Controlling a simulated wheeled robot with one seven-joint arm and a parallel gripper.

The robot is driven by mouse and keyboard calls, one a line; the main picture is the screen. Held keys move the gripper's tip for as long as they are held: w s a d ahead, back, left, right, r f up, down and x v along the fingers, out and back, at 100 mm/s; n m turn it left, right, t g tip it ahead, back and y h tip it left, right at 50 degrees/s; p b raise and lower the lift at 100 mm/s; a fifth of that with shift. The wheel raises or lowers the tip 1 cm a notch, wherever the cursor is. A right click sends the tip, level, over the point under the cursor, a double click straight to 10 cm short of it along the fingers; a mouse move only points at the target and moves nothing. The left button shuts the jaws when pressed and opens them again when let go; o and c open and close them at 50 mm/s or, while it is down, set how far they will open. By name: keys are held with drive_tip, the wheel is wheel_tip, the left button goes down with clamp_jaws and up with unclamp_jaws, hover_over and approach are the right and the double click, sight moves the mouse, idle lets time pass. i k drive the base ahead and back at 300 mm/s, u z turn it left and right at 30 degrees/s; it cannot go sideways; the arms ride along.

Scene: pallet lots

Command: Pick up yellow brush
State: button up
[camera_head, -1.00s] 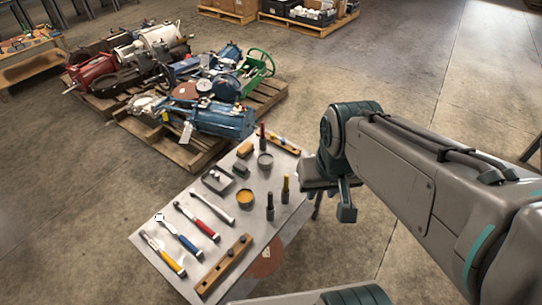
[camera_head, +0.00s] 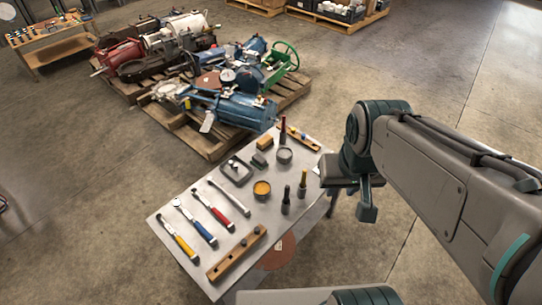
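The yellow-handled brush (camera_head: 181,243) lies on the grey tabletop (camera_head: 243,223), at its near left corner. It is the leftmost in a row of handled tools, beside a blue-handled one (camera_head: 198,226). My gripper (camera_head: 367,207) hangs off the right side of the table, well apart from the brush. Its fingers are too small and dark to tell whether they are open or shut. Nothing covers the brush.
Floor left of the table is clear.

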sight(304, 174)
drive_tip(key=u, duration=3.3)
drive_tip(key=k, duration=1.55)
drive_tip(key=z, duration=1.35)
drive_tip(key=i, duration=1.05)
